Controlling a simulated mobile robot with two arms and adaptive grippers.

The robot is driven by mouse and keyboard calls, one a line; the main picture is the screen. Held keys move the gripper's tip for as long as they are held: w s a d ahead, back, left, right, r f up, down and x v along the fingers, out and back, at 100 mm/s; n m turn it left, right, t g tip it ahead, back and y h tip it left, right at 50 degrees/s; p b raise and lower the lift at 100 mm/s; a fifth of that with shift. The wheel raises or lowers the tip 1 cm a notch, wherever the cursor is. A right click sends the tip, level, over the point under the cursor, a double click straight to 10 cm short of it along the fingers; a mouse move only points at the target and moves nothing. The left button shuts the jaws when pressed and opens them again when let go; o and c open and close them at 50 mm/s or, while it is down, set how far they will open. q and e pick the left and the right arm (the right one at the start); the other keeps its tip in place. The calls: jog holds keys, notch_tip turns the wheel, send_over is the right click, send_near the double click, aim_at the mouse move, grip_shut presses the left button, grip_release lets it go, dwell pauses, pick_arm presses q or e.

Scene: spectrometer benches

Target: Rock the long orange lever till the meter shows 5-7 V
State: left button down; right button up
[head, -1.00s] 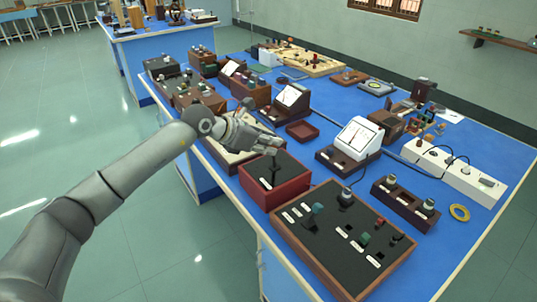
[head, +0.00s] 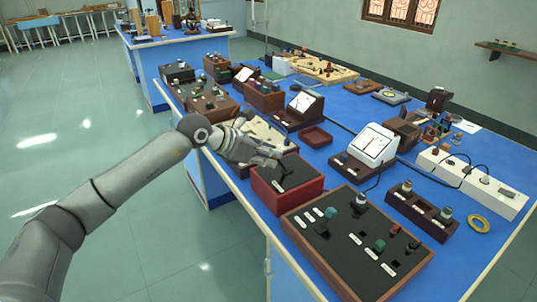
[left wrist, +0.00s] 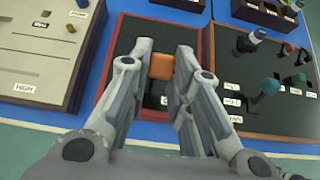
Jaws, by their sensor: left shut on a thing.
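The orange lever (left wrist: 161,66) shows as a rounded orange block in the left wrist view. It rises from the black top of a red-sided box (head: 290,190). My left gripper (head: 270,155) is over the left part of that box in the head view. In the left wrist view its fingers (left wrist: 162,58) stand on either side of the lever, shut on it. In the head view the gripper hides the lever's top. A white-faced meter (head: 372,146) stands behind and right of the box; its reading is too small to tell. My right gripper is not in view.
A wide switch panel (head: 350,250) with green and dark knobs stands right of the red box. A cream panel (left wrist: 35,50) lies to its left. A small red tray (head: 315,137), other meters and a white power strip (head: 475,182) stand on the blue bench (head: 335,165).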

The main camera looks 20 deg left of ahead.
pick_arm(q)
jog(key=shift+s+f, duration=0.2)
jog(key=shift+f, duration=0.45)
jog(key=c, duration=1.3)
grip_release()
jog(key=shift+w, duration=0.1)
jog(key=shift+c, duration=0.2)
jog(key=shift+w+r, duration=0.1)
jog(key=shift+r, duration=0.1)
jog(key=shift+r, duration=0.15)
jog(key=v, duration=1.2)
